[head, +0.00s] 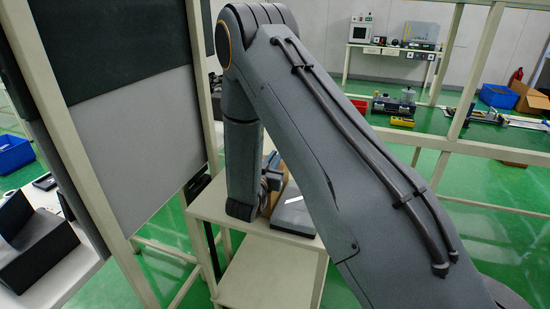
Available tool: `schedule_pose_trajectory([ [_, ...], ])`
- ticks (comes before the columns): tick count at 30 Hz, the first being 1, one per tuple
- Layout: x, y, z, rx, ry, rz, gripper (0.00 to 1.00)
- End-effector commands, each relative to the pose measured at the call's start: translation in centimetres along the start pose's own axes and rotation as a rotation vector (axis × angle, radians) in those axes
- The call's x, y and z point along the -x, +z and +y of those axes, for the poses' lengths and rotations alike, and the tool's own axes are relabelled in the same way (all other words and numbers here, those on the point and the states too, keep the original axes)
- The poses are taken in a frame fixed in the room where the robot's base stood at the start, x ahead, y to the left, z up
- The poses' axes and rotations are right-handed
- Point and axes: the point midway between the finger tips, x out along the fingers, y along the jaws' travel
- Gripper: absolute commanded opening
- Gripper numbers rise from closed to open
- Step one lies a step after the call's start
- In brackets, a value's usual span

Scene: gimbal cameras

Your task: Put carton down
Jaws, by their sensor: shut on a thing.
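My gripper (270,184) is low beside my wrist, above the near white table (262,232). It is shut on a brown carton (285,191). Only a narrow strip of the carton shows, as my arm covers much of it. The fingertips are small and partly hidden. Whether the carton touches the tabletop cannot be told.
A dark grey flat item (294,213) lies on the table, right of the carton. A cream-framed panel (135,140) stands close on the left. A dark box-like object (35,250) sits at the far left. Cream posts and rails stand on the right.

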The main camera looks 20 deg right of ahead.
Motion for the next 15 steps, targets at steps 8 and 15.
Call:
schedule_pose_trajectory([
  [8, 0.03, 0.36, -0.02, 0.0, 0.0, 0.0, 0.14],
  [15, 0.04, 0.29, -0.01, 0.0, 0.0, 0.0, 0.3],
])
